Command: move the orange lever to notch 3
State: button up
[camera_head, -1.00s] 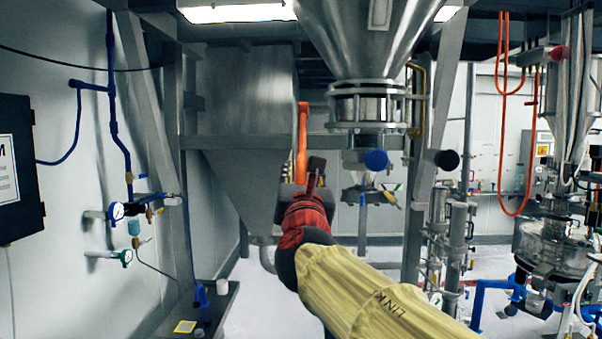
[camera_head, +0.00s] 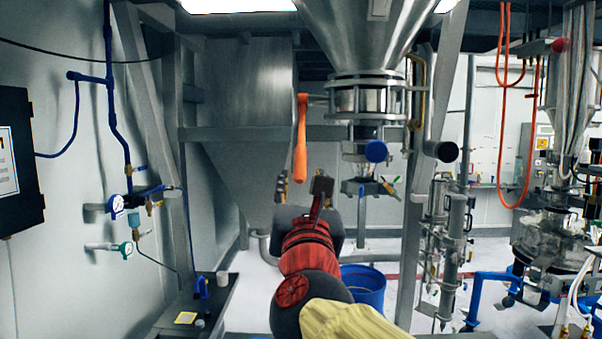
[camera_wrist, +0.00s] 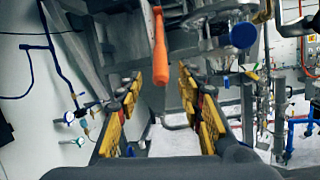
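The orange lever (camera_head: 301,140) hangs nearly straight down beside the grey hopper in the head view, its thick handle end lowest. It also shows in the wrist view (camera_wrist: 160,50). My gripper (camera_head: 302,187) is just below the handle's lower end. In the wrist view my gripper (camera_wrist: 159,80) has its two yellow-and-black fingers spread wide with nothing between them held. The handle's lower end appears between the fingertips there; I cannot tell the gap in depth. No notch marks or numbers can be made out.
The steel funnel with its clamp ring (camera_head: 366,100) and blue round cap (camera_head: 376,151) are right of the lever. The grey hopper (camera_head: 238,90) is to its left. A black round knob (camera_head: 447,151) sticks out farther right. A blue bucket (camera_head: 364,287) stands on the floor.

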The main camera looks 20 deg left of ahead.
jog(key=shift+v, duration=1.5)
jog(key=shift+w, duration=0.1)
jog(key=shift+c, duration=0.2)
